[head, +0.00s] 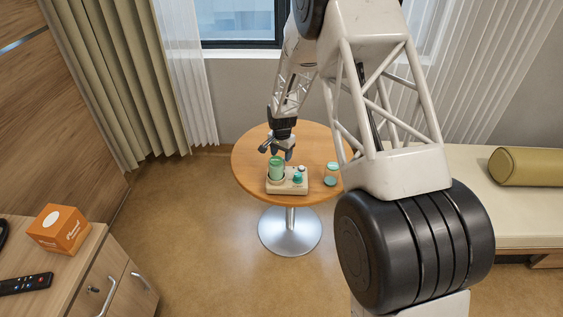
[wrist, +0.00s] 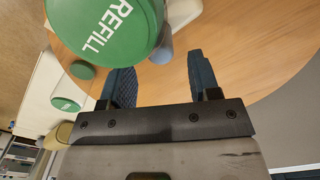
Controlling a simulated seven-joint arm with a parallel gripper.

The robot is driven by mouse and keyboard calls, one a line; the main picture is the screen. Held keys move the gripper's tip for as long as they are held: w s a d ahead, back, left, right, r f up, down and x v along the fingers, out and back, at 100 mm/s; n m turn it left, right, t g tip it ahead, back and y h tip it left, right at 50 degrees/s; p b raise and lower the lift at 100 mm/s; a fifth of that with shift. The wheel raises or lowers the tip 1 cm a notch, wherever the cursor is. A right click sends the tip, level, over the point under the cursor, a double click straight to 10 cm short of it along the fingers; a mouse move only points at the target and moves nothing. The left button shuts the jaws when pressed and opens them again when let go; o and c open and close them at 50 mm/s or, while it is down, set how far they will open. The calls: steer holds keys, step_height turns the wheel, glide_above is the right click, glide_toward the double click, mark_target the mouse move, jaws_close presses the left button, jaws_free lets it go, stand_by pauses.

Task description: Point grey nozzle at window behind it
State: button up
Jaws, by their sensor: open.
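A beige device (head: 288,187) with a green tank (head: 276,171) and a teal knob (head: 298,178) stands on the round wooden table (head: 246,179). In the wrist view the tank's green lid, marked REFILL (wrist: 95,25), fills the upper left. A small grey part, likely the nozzle (wrist: 162,49), shows from beside the lid, partly hidden by it; its pointing direction is unclear. My gripper (wrist: 160,63) is open, with the grey part just beyond and between its fingertips. In the head view my gripper (head: 281,150) is low, just behind the tank. The window (head: 240,22) is behind the table.
A small green-lidded jar (head: 331,174) stands on the table right of the device. A bench with an olive bolster (head: 525,167) is at right. An orange box (head: 59,229) and a remote (head: 25,284) lie on the cabinet at lower left. The table's left side is bare.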

steer(key=shift+f, duration=2.3)
steer(key=c, duration=0.9)
